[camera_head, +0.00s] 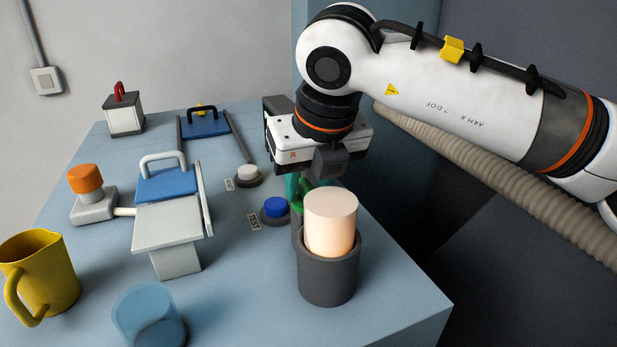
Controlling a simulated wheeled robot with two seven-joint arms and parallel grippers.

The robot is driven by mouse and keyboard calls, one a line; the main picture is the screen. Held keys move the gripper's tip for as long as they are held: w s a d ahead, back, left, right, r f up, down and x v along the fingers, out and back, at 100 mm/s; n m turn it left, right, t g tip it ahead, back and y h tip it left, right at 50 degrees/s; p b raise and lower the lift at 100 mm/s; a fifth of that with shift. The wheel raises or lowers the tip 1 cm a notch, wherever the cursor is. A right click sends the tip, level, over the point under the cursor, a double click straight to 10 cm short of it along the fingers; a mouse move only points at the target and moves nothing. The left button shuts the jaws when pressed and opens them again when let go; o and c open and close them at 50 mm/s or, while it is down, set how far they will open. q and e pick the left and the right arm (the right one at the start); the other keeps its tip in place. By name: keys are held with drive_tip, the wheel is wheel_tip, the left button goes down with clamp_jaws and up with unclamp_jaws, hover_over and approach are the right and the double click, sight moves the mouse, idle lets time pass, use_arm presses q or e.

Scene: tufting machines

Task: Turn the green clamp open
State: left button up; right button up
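The green clamp (297,205) is at the right part of the table, just behind a dark cup that holds a pale cylinder. Only a small green piece of it shows; the cup, the cylinder and my gripper hide the rest. My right gripper (300,188) reaches down over it from above, with its fingers at the green part. The fingers are mostly hidden behind the wrist housing and the cylinder, so I cannot tell whether they are closed on the clamp. My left gripper is not in view.
The dark cup (328,280) with the pale cylinder (330,222) stands close in front of the gripper. A blue button (275,206) and a white button (247,173) are to its left. A blue-and-white device (168,225), yellow pitcher (45,270) and clear blue cup (148,315) stand further left.

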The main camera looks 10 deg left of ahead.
clamp_jaws()
